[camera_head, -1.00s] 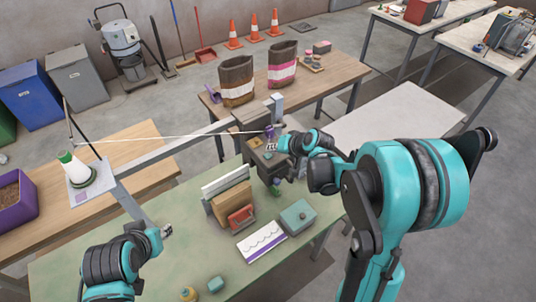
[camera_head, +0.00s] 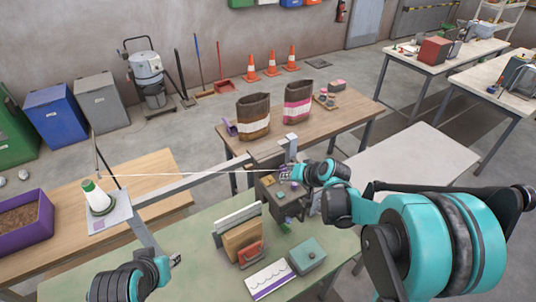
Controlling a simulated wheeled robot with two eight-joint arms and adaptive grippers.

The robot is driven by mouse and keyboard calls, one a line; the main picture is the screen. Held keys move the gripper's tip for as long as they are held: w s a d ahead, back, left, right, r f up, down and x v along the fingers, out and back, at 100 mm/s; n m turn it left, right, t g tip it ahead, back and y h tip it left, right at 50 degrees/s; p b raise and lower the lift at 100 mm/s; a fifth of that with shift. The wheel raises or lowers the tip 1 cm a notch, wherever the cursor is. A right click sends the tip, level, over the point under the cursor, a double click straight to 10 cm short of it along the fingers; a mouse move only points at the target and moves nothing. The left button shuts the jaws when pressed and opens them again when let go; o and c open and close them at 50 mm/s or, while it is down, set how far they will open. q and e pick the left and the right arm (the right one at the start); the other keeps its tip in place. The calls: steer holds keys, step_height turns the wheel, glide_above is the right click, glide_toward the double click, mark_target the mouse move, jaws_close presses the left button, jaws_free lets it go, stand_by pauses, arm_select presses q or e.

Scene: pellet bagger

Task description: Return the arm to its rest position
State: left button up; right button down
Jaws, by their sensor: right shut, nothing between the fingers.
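My right arm comes in from the right, and its gripper (camera_head: 284,173) is over the dark grey bagging machine (camera_head: 268,190) at the back of the green table. The gripper is small in view and looks shut and empty; a purple part shows close to its fingers. The machine is partly hidden by my right wrist. My left gripper (camera_head: 175,260) is low at the left, over the green table (camera_head: 190,235), apart from the things there; its finger gap is too small to judge.
A wooden rack (camera_head: 242,238), a red box (camera_head: 250,255), a teal box (camera_head: 307,255) and a white-purple sheet (camera_head: 268,279) are on the green table. A thread runs from a green-white cone (camera_head: 97,199) to the machine. Two sacks stand on the rear table (camera_head: 345,118). A pale table (camera_head: 420,160) is clear.

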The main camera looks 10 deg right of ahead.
steer(key=s+a+f+n+g+h+b, duration=0.1)
steer(key=s+f+n+h+b, duration=0.2)
steer(key=s+f+b, duration=2.2)
steer(key=h+b, duration=0.1)
steer(key=b, duration=0.4)
steer(key=shift+f+n, duration=0.15)
steer(key=shift+n, duration=0.25)
steer(key=shift+a, duration=0.1)
